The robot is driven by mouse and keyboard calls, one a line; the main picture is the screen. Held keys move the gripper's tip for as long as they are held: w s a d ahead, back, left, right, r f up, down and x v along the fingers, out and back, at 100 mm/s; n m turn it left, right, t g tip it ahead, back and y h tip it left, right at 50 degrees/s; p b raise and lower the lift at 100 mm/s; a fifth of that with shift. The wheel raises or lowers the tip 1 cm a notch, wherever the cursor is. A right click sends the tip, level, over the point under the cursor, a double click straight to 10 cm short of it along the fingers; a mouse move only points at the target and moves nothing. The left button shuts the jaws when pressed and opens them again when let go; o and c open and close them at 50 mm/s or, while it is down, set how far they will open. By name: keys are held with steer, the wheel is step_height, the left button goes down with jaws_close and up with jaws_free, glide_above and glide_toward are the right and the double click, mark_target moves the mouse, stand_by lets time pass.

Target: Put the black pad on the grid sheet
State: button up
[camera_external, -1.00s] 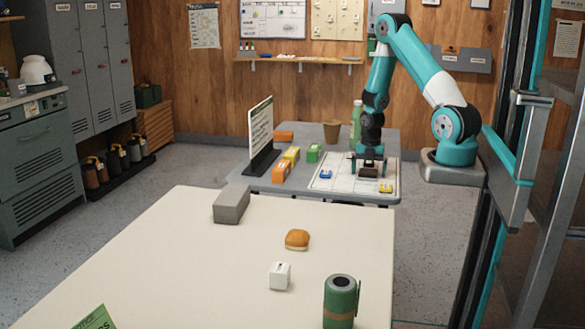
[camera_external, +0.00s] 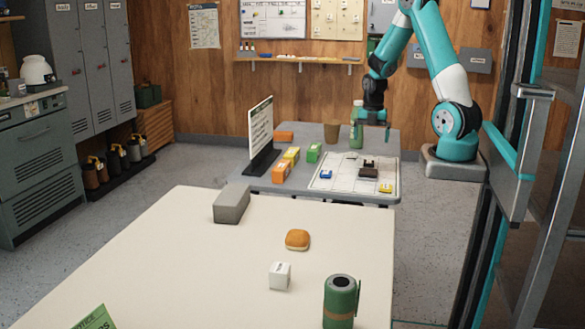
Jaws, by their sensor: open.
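A dark, nearly black flat block, which looks like the black pad (camera_external: 369,173), lies on the white grid sheet (camera_external: 342,185), right of its middle. A smaller black shape (camera_external: 367,162) shows just behind it; I cannot tell whether the two touch. A blue piece (camera_external: 326,174) sits on the left part of the sheet and a yellow piece (camera_external: 386,188) near its front right corner.
On the grey table stand a green bottle (camera_external: 357,125), a brown cup (camera_external: 332,132), an upright sign (camera_external: 261,128), and orange (camera_external: 281,172), yellow (camera_external: 292,155) and green (camera_external: 314,152) boxes.

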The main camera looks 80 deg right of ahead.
steer(key=w+a+r+m+y, duration=0.1)
steer(key=w+a+r+m, duration=0.15)
steer(key=a, duration=0.45)
steer(key=w+a+r+m+t, duration=0.1)
steer(key=a+r, duration=0.3)
steer(key=a, duration=0.4)
steer(key=w+a+r+m+y, duration=0.1)
steer(key=a+r+m, duration=0.15)
steer(key=a, duration=0.45)
steer(key=s+a+r+m+y, duration=0.1)
steer(key=s+a+r+m, duration=0.1)
steer(key=s+a, duration=0.3)
steer(key=s+a+r+m+g+y, duration=0.1)
steer(key=s+a+r+m, duration=0.2)
steer(key=s+a, duration=0.3)
steer(key=a+r, duration=0.1)
steer(key=a, duration=0.3)
steer(key=shift+s+a+r, duration=0.2)
steer(key=shift+a, duration=0.2)
